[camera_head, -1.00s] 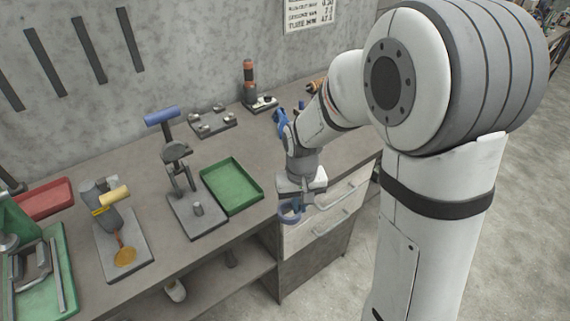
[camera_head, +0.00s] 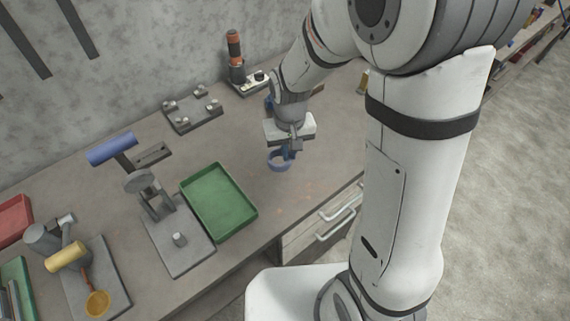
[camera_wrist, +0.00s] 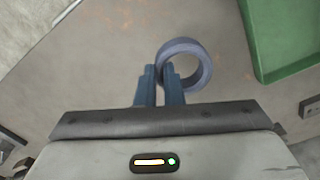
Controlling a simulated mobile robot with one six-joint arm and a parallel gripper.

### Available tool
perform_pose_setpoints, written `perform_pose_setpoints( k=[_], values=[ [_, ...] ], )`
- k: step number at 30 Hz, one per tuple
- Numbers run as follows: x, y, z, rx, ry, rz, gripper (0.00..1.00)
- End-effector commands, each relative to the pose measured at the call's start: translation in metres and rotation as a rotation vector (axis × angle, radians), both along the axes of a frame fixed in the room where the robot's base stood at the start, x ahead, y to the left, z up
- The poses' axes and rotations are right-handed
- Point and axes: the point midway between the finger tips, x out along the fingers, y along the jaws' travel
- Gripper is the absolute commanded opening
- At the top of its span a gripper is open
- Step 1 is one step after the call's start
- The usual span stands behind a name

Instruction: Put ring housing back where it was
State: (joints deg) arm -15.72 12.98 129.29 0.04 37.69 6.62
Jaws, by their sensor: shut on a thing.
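The ring housing is a blue-grey ring (camera_head: 280,161). In the head view it hangs at the tip of my gripper (camera_head: 290,150), over the bench top to the right of the green tray. In the wrist view the ring (camera_wrist: 185,64) shows its open round hole, and my gripper's blue fingers (camera_wrist: 160,84) are close together. One finger overlaps the ring's near left wall, so the fingers pinch that wall. I cannot tell whether the ring touches the bench or is just above it.
The green tray (camera_head: 218,203) lies left of my gripper. A grey fixture plate with posts (camera_head: 193,112) and an orange-black device (camera_head: 236,62) stand at the back. Bench top (camera_head: 262,205) between tray and front edge is clear.

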Motion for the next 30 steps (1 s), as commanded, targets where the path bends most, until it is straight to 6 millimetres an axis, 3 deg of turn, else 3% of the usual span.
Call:
perform_pose_setpoints(
  k=[4,18,30],
  values=[
    [-0.001,-0.001,-0.027,-0.002,0.006,-0.003,0.0],
    [0.0,-0.001,-0.079,0.0,0.002,-0.004,0.0],
    [0.0,-0.002,-0.086,0.0,0.0,-0.005,0.0]
  ],
)
